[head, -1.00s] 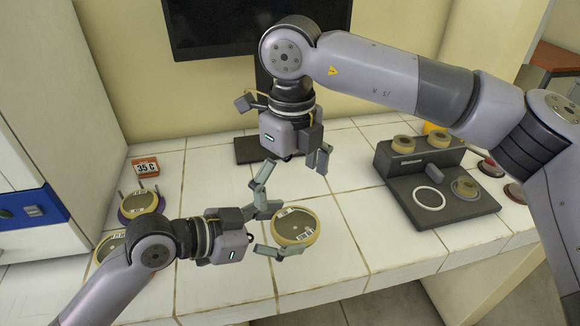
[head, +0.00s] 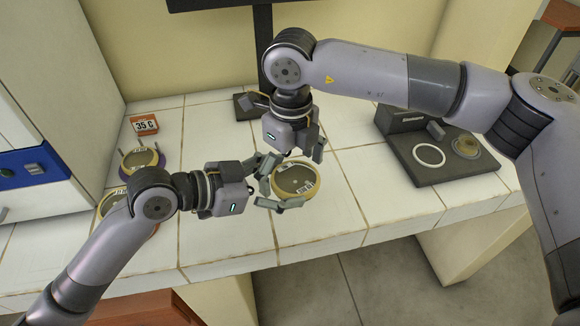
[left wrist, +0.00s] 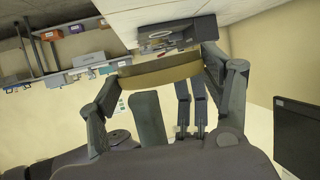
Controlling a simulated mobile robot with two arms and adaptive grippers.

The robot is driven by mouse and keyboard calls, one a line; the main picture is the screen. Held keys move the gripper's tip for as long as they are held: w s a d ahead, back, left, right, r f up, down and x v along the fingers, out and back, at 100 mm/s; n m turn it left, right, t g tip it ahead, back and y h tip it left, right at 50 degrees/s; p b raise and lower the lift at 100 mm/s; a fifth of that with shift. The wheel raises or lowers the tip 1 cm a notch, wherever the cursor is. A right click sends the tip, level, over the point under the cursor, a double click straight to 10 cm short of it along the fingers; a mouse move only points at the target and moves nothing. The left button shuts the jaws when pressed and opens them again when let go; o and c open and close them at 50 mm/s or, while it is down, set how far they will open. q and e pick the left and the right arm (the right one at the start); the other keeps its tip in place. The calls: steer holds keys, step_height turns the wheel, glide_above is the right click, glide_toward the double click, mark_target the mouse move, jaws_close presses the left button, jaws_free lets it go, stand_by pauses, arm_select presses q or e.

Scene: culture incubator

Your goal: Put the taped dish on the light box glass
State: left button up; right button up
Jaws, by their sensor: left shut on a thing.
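The taped dish (head: 297,176) is round, with tan tape on its rim and white labels. It is in front of me, apparently low over the counter. My left gripper (head: 281,190) is shut on its left and near side. The dish's tan edge (left wrist: 160,73) spans between the fingers in the left wrist view. My right gripper (head: 293,158) is open and points down at the dish's far side; whether it touches is unclear.
An orange "35 C" sign (head: 144,125) and taped dishes (head: 140,160) stand at left beside a white and blue cabinet (head: 35,170). A monitor stand (head: 263,50) is behind. White tile (head: 375,190) is clear between the held dish and the dark box.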

steer(key=c, duration=1.1)
arm_select(q)
steer(key=o, duration=0.9)
arm_select(e)
steer(key=shift+a, duration=0.1)
arm_select(q)
steer(key=o, duration=0.5)
steer(key=shift+o, duration=0.2)
